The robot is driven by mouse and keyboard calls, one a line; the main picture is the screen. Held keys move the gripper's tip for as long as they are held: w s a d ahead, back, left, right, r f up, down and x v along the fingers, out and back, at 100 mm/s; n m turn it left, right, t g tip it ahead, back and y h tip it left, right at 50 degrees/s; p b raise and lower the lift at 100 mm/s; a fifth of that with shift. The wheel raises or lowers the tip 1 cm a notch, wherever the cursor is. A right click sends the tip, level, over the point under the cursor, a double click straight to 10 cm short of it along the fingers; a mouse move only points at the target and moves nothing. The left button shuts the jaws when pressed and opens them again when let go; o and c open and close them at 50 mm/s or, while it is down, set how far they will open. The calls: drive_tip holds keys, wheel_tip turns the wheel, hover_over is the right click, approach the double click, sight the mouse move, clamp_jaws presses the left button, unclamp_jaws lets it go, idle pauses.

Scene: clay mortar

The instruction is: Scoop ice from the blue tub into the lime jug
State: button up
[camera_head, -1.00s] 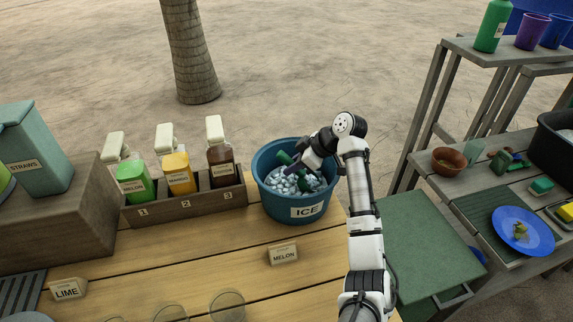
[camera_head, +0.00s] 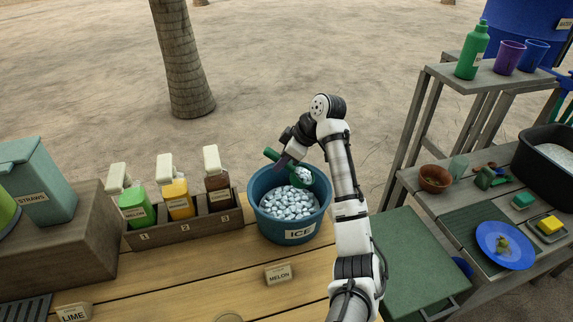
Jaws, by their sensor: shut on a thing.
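The blue tub (camera_head: 262,224) labelled ICE stands on the wooden table, filled with ice (camera_head: 287,203). My gripper (camera_head: 284,160) is above the tub's back rim, shut on the handle of a green scoop (camera_head: 272,154). The scoop's bowl (camera_head: 304,174) is raised above the ice, near the tub's back right, and pale ice shows in it. My arm hides part of the tub's right side. A LIME sign (camera_head: 73,313) stands at the front left of the table. A lime-green rounded thing (camera_head: 6,206) is cut off at the left edge; I cannot tell if it is the jug.
A wooden rack (camera_head: 180,228) with melon, mango and a brown bottle stands left of the tub. A MELON sign (camera_head: 278,273) is in front of it. A STRAWS box (camera_head: 42,182) is at the left. The table's front middle is mostly clear.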

sight(271, 151)
drive_tip(key=a+r+h, duration=0.1)
drive_tip(key=h, duration=0.1)
drive_tip(key=a+r+g+h, duration=0.1)
drive_tip(key=a+r+h, duration=0.1)
drive_tip(key=shift+w+h, duration=0.4)
drive_tip(key=shift+a+r+h, duration=0.1)
drive_tip(key=shift+r+h, duration=0.05)
drive_tip(key=shift+h, duration=0.15)
idle(0.5)
